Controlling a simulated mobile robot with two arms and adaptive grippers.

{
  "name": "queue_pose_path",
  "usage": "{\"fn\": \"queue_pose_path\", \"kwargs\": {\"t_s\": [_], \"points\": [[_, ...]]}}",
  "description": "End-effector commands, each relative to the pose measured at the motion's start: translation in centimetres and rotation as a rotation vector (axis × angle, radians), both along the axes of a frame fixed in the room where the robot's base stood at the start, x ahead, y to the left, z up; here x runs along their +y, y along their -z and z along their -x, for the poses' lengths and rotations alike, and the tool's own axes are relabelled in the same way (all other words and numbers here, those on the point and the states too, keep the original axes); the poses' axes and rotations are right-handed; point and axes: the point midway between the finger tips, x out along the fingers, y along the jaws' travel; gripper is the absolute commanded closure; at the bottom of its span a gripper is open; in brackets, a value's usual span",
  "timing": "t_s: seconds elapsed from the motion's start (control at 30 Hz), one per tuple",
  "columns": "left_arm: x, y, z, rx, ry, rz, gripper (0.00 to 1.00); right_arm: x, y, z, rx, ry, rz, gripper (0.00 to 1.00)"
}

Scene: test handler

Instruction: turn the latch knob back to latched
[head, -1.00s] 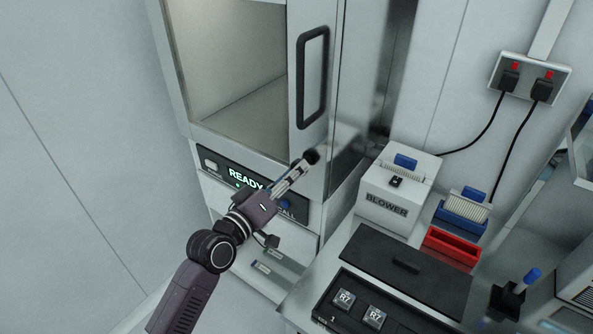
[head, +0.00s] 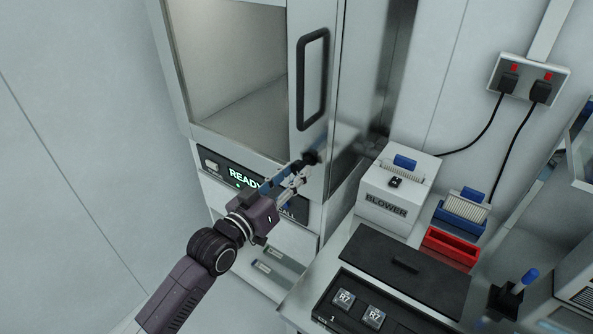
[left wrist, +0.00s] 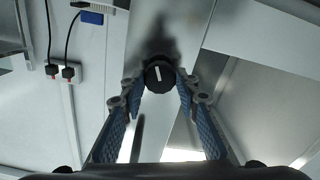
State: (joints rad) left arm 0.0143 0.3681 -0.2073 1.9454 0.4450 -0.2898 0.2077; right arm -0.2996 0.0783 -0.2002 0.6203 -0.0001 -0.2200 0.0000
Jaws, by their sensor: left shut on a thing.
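The latch knob (head: 311,157) is a small black round knob on the metal door frame, below the black door handle. In the left wrist view the knob (left wrist: 158,76) sits between my fingertips, and a white line on its face runs close to vertical, slightly tilted. My left gripper (head: 302,168) reaches up to it from the lower left and is shut on the knob; its blue-padded fingers (left wrist: 158,82) stand on either side. The latch markings, if any, cannot be made out. My right gripper is not in view.
The black door handle (head: 313,79) is above the knob. A panel reading READY (head: 245,177) is behind my wrist. The BLOWER box (head: 398,190), a red tray (head: 450,248) and a dark tray with R7 chips (head: 335,318) are on the right-hand bench.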

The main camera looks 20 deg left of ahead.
Motion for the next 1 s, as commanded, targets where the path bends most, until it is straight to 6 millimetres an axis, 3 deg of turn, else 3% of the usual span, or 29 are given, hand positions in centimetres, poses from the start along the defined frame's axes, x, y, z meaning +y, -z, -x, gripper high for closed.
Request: {"fn": "queue_pose_path", "kwargs": {"t_s": [0.27, 0.57, 0.7, 0.73, 0.77, 1.0], "points": [[0.0, 0.1, 0.0, -0.082, 0.001, -0.24, 0.84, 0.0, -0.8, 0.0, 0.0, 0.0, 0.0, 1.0], [0.0, 0.1, 0.0, -0.095, 0.0, -0.271, 0.84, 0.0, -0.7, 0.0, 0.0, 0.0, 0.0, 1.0], [0.0, 0.0, 0.0, -0.146, 0.002, -0.411, 0.84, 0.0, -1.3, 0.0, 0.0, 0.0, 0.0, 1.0], [0.0, 0.1, 0.0, -0.141, 0.001, -0.401, 0.67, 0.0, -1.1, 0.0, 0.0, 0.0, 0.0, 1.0], [0.0, 0.2, 0.0, -0.141, 0.001, -0.397, 0.64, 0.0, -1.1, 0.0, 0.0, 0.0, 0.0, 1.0], [0.0, 0.1, 0.0, -0.142, 0.0, -0.394, 0.64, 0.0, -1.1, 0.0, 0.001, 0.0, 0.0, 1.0]]}}
